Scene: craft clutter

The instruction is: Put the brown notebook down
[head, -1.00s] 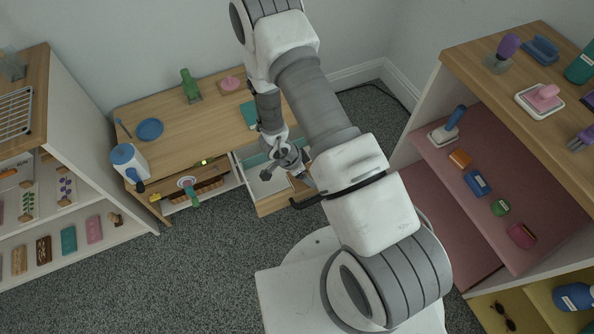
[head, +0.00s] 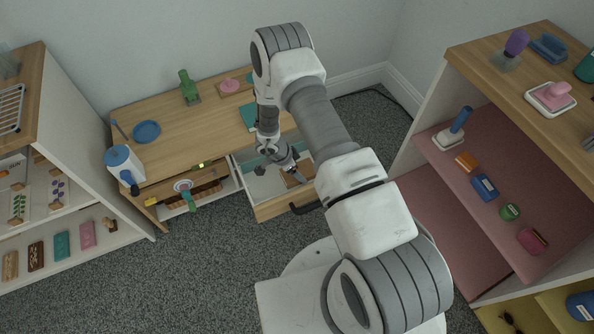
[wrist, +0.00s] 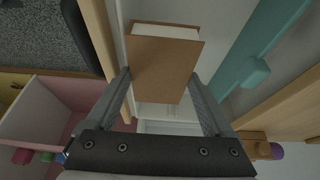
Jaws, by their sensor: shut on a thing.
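The brown notebook (wrist: 163,67) is between the two fingers of my gripper (wrist: 160,76) in the wrist view, its brown cover facing the camera and its white page edge showing at the top. The fingers are shut on its two sides. In the head view, my gripper (head: 290,168) is over the open drawer (head: 272,207) of the wooden desk, and the notebook (head: 296,179) shows as a small brown patch at its tip. I cannot tell whether the notebook touches the drawer floor.
A teal item (wrist: 252,72) lies beside the notebook in the wrist view. The desk top (head: 190,125) holds a blue plate (head: 146,132), a green object (head: 188,85) and a teal book (head: 248,117), with bare wood between. Shelves stand left and right.

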